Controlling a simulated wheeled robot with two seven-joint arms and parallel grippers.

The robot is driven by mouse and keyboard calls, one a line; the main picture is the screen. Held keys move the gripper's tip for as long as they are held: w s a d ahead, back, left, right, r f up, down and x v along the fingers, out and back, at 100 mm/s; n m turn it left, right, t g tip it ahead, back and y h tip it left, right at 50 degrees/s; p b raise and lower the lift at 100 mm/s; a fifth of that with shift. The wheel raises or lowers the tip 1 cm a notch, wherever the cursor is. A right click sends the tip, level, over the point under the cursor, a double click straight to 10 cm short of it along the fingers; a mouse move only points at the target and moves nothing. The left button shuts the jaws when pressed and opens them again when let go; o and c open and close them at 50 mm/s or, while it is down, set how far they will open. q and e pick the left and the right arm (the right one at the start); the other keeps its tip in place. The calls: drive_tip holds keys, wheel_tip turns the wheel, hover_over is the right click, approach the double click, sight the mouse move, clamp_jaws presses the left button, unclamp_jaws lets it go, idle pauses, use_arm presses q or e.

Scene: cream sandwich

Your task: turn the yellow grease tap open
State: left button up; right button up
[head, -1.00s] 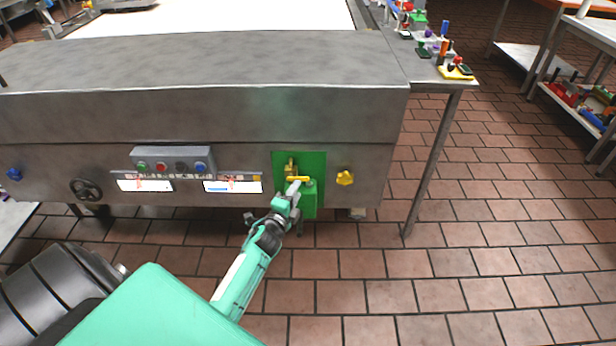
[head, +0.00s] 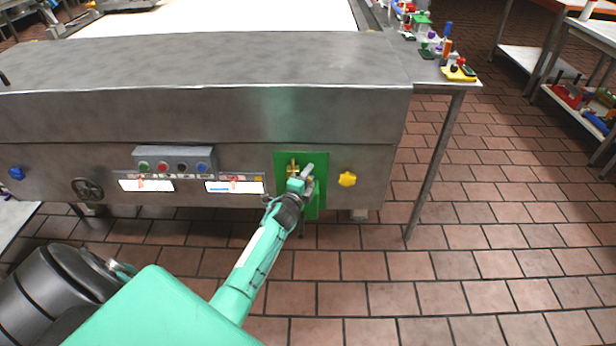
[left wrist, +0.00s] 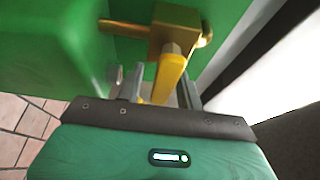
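The yellow grease tap is a brass valve body (head: 292,168) on a green panel (head: 319,160) at the machine's front. In the left wrist view its brass body (left wrist: 176,28) shows at the top, with the yellow lever (left wrist: 171,72) coming down towards the gripper. My left gripper (head: 307,174) is at the tap and hides most of the lever in the head view. In the left wrist view the gripper (left wrist: 160,88) has its fingers apart on either side of the lever, with gaps visible. My right gripper is out of view.
A green container (head: 313,205) hangs below the tap, close to the gripper. A yellow knob (head: 347,179) sits to the right. A button box (head: 173,160) and a black handwheel (head: 87,189) are to the left. The tiled floor in front is clear.

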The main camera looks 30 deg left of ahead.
use_arm(q)
clamp_jaws()
